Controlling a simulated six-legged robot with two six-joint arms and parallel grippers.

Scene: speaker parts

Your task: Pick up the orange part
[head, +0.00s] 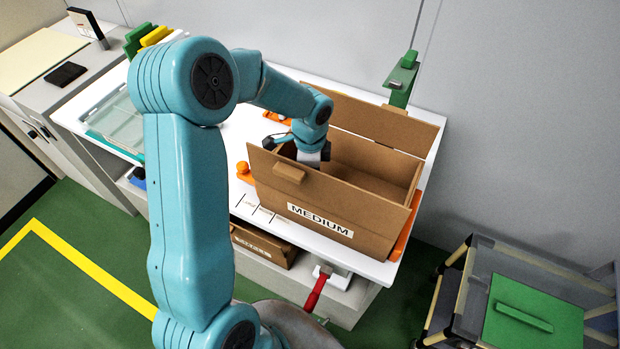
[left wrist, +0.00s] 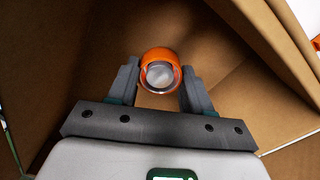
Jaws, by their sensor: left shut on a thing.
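The orange part (left wrist: 157,54) is a short round cylinder with a pale, shiny disc in its near end. In the left wrist view it sits between the two grey fingers of my left gripper (left wrist: 160,80), which is shut on it. Brown cardboard surrounds it. In the head view my left arm reaches into the open cardboard box (head: 330,211) marked MEDIUM, near its left end. The box's front wall hides the fingertips and the orange part there. My right gripper is not in view.
The box stands on a white table (head: 240,130) with its flaps spread. A small orange knob (head: 243,168) is by its left end. A green post (head: 402,80) rises behind it. A clear tray (head: 115,122) lies left. A cart with a green top (head: 530,315) stands lower right.

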